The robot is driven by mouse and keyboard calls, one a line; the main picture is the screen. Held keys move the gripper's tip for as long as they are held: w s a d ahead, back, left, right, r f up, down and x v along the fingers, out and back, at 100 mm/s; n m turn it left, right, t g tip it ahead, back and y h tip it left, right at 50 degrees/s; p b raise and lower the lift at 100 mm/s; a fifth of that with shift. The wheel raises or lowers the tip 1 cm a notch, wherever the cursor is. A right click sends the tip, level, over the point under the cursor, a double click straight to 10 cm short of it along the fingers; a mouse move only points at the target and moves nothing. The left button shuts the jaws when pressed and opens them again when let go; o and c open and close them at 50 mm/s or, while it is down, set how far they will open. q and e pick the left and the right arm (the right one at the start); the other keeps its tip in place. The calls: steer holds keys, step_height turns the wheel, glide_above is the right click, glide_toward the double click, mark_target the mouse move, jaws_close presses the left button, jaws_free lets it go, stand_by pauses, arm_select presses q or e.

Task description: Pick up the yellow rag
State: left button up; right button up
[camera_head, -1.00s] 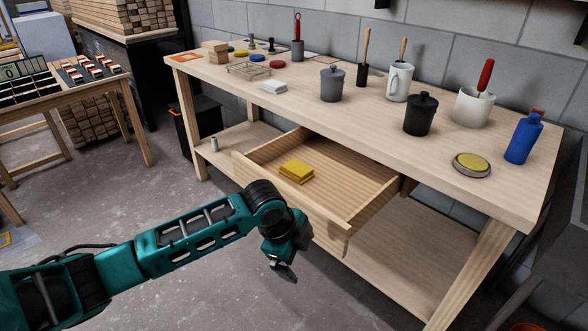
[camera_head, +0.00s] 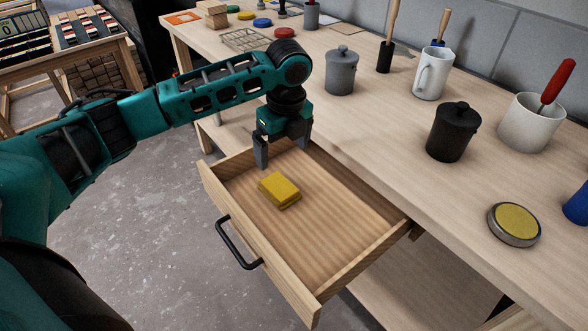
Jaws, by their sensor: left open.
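The yellow rag (camera_head: 279,189) is a folded, block-like bundle lying in the open wooden drawer (camera_head: 335,213), towards its left end. My left gripper (camera_head: 282,158) points down above the drawer's back left part, just above and behind the rag as seen here. Its dark fingers are apart and nothing shows between them. It does not appear to touch the rag. My right gripper is not in view.
The drawer is pulled out of the workbench (camera_head: 385,120), with a black handle (camera_head: 238,244) on its front. A grey lidded pot (camera_head: 341,74), a black lidded pot (camera_head: 452,133) and a white mug (camera_head: 433,75) stand on top. The rest of the drawer is empty.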

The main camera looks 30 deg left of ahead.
arm_select(q)
glide_above(278, 185)
steer(key=d, duration=0.1)
step_height(278, 185, down, 7)
steer(key=shift+d+r+b, duration=0.1)
steer(key=shift+d+b, duration=0.05)
steer(key=shift+b, duration=0.3)
steer(key=shift+a+f+b, duration=0.1)
steer(key=shift+a+f, duration=0.1)
steer(key=shift+f, duration=0.8)
steer(key=shift+a+f+b, duration=0.15)
steer(key=shift+a+f, duration=0.05)
steer(key=shift+f, duration=0.75)
steer(key=shift+a+f+b, duration=0.1)
steer(key=shift+a+f, duration=0.1)
steer(key=shift+f, duration=0.8)
steer(key=shift+c, duration=0.2)
steer(key=c, duration=1.1)
steer(key=shift+r, duration=0.1)
step_height(278, 185, up, 20)
steer(key=shift+p, duration=1.25)
